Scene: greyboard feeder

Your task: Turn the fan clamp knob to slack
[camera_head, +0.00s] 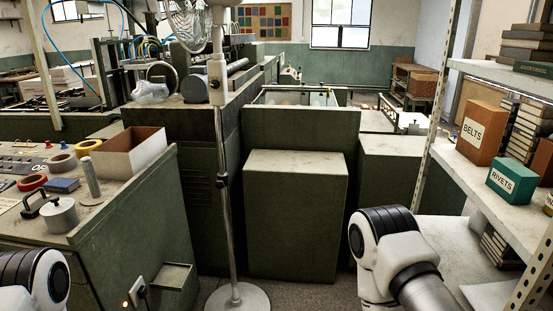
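A standing fan (190,22) with a wire cage is at the upper left of centre, its top cut off by the picture edge. Its thin pole (226,235) rises upright from a round pale base (237,298) on the floor. A small dark knob-like fitting (222,181) sits partway up the pole. A smaller dark spot (214,84) shows on the thicker pale upper tube. I cannot tell which is the clamp knob or how tight it is. My arm links show at the bottom left and lower right. Neither gripper is in view.
A green bench (130,240) with an open box (130,152), tape rolls and a metal pot (60,215) stands left of the pole. Green machine cabinets (295,215) stand behind it. Shelves with BELTS (481,132) and RIVETS (511,179) boxes are at right. Some floor is clear around the base.

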